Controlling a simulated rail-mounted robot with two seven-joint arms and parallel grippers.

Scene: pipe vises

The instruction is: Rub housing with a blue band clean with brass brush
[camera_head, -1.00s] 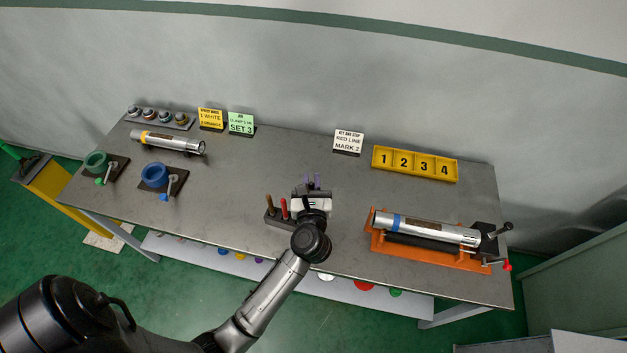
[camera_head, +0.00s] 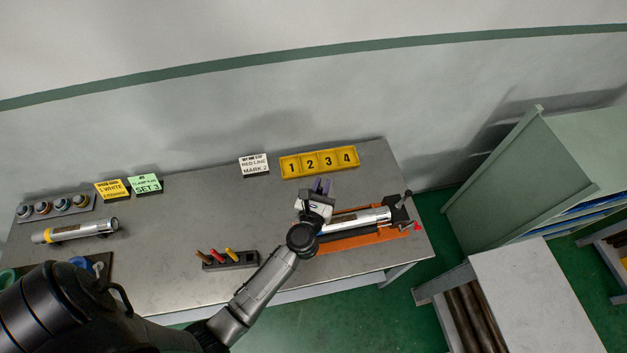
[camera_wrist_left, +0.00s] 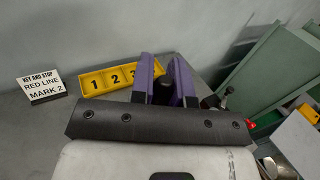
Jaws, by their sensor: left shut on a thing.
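The silver housing (camera_head: 360,219) lies in the orange pipe vise (camera_head: 349,243) at the bench's right end. Its blue band is hidden behind my left arm now. My left gripper (camera_head: 321,186), with purple fingers, is over the left end of the vise. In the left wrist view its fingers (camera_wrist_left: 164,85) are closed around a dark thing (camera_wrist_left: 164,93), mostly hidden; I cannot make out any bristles. A dark tool rack (camera_head: 232,261) with brown, red and yellow handles stands at the bench's front edge. My right gripper is not in view.
A yellow numbered tray (camera_head: 319,162) and a white sign (camera_head: 254,165) stand behind the vise. Another silver housing (camera_head: 75,231) with a yellow band lies at the left. The middle of the bench is clear. A green cabinet (camera_head: 520,170) stands to the right.

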